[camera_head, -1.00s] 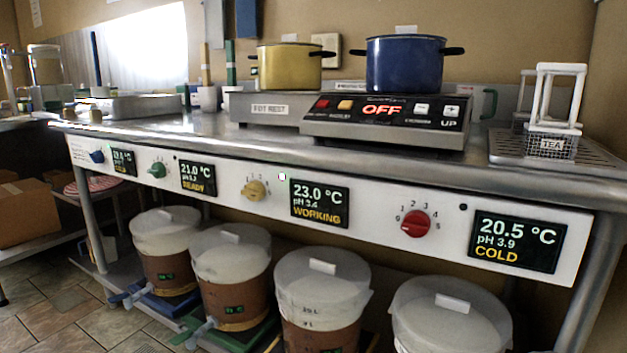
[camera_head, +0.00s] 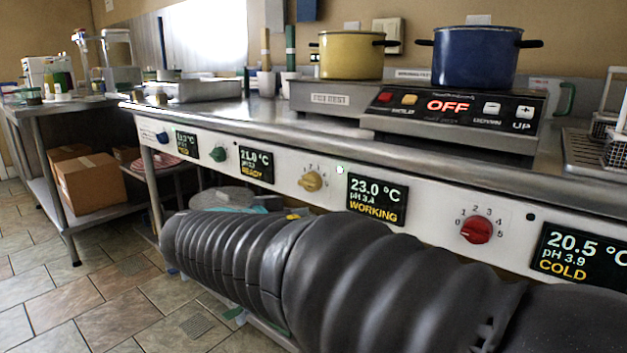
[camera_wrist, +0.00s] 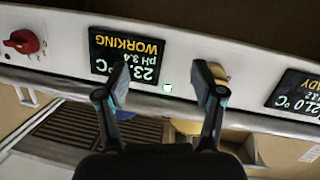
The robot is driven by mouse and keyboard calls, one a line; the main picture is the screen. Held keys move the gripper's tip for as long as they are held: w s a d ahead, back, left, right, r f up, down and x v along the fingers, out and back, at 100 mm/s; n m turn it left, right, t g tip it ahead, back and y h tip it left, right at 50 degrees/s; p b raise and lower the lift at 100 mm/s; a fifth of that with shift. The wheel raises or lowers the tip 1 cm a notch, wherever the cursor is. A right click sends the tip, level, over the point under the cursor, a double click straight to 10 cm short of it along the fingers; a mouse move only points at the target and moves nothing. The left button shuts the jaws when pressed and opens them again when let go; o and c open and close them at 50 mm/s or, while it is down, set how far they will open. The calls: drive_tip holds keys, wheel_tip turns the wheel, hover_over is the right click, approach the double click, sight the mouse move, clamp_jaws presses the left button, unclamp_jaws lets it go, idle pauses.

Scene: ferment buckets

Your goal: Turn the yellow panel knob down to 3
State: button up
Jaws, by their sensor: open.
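The yellow panel knob (camera_head: 311,181) sits on the white front panel (camera_head: 455,207), left of the display reading 23.0 °C, pH 3.4, WORKING (camera_head: 377,199). A small number scale arcs over it; I cannot tell which number it points to. In the wrist view, which is upside down, the knob (camera_wrist: 223,73) shows partly behind the right-hand finger. My gripper (camera_wrist: 163,82) is open and empty in front of the panel, its fingers spread between the WORKING display and the knob. The gripper is not visible in the head view, where my arm fills the lower part.
A red knob (camera_head: 476,230) is to the right and a green knob (camera_head: 218,154) to the left on the same panel. A small lit dot (camera_head: 340,170) lies right of the yellow knob. The steel counter above carries a yellow pot (camera_head: 350,58) and a blue pot (camera_head: 474,62).

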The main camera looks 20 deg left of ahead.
sight(305, 183)
drive_tip(key=s+a+r+m+t+y, duration=0.1)
drive_tip(key=s+a+r+t, duration=0.15)
drive_tip(key=a, duration=0.75)
drive_tip(key=shift+t, duration=0.25)
drive_tip(key=p+x, duration=0.1)
drive_tip(key=x, duration=1.2)
drive_tip(key=shift+w+d, duration=0.15)
drive_tip(key=shift+d, duration=0.1)
drive_tip(key=c, duration=1.1)
drive_tip(key=shift+a, duration=0.15)
